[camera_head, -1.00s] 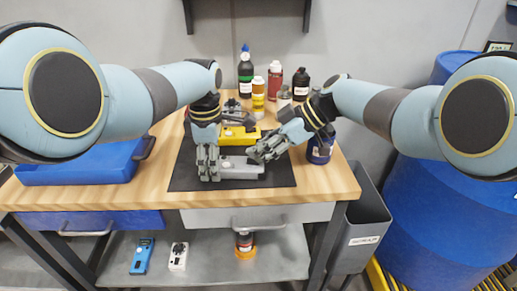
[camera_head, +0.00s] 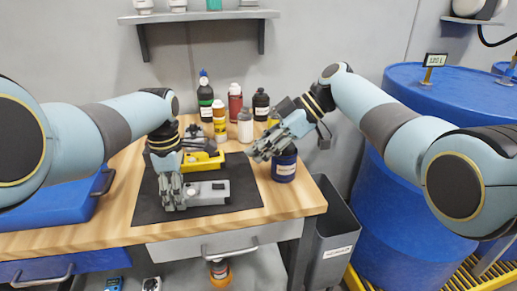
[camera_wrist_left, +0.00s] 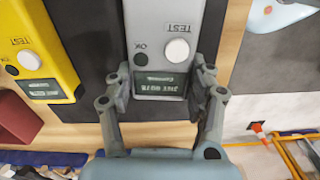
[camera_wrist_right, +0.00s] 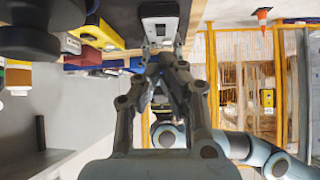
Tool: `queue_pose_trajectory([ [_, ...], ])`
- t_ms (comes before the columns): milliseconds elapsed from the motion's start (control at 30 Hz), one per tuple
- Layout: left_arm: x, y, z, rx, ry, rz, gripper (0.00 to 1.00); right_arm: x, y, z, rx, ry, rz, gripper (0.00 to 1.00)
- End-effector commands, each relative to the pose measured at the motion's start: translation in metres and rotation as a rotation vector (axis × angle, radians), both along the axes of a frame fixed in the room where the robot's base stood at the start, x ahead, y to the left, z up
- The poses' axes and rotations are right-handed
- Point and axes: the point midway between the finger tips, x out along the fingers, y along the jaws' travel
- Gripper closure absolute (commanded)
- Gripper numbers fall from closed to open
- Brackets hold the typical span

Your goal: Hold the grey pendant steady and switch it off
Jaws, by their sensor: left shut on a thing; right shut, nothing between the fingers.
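The grey pendant (camera_head: 207,193) lies on the dark mat on the workbench. My left gripper (camera_head: 172,203) is shut on its left end. A round white button marked TEST (camera_wrist_left: 177,50) and a dark OK lamp (camera_wrist_left: 142,59) are visible. My right gripper (camera_head: 257,153) is shut and empty, above and to the right of the pendant, apart from it. The right wrist view shows its closed fingers (camera_wrist_right: 163,75) below the pendant's end (camera_wrist_right: 160,9) in the picture.
A yellow pendant (camera_head: 203,161) lies just behind the grey one. A dark blue jar (camera_head: 284,166) stands at the mat's right, near my right gripper. Several bottles (camera_head: 234,103) stand at the back. A blue case (camera_head: 55,205) is at left. The mat's front right (camera_head: 245,190) is clear.

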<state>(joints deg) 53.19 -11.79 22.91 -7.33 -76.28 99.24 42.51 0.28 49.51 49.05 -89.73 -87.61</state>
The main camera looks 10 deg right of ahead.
Motion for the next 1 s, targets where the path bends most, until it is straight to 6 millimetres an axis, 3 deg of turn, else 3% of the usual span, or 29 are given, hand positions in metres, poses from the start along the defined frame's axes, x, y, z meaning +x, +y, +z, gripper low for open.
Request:
queue_pose_trajectory([
  [633,0.000,0.000,0.000,0.000,0.000,0.000,0.97,-0.002,0.018,0.003,0.057,-0.001,0.001,1.00],
  [1000,0.000,0.000,0.000,0.000,0.000,0.000,0.97,0.000,0.068,-0.035,0.057,0.000,0.001,1.00],
])
